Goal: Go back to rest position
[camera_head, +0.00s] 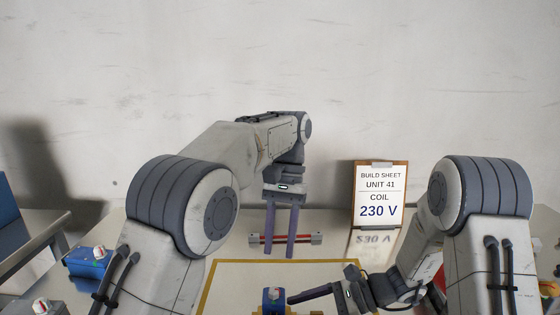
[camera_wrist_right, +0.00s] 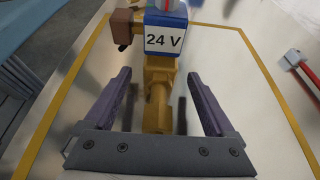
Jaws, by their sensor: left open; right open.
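My left gripper (camera_head: 280,255) is open and points down above the table near the red bar with grey ends; nothing shows between its fingers. My right gripper (camera_head: 292,298) shows at the bottom of the head view, close beside a blue coil (camera_head: 272,300). In the right wrist view, the right gripper (camera_wrist_right: 157,75) is open, with one finger on each side of a brass valve body (camera_wrist_right: 158,105). Gaps show between fingers and brass. A blue coil with a white "24 V" label (camera_wrist_right: 165,40) sits on the valve.
A build sheet (camera_head: 380,190) reads "UNIT 41, COIL 230 V". The red bar (camera_head: 304,240) lies behind the yellow-outlined area (camera_head: 250,262). Another blue coil (camera_head: 88,262) is at left. A grey side table (camera_head: 40,235) stands far left. Small colourful parts (camera_head: 549,289) lie far right.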

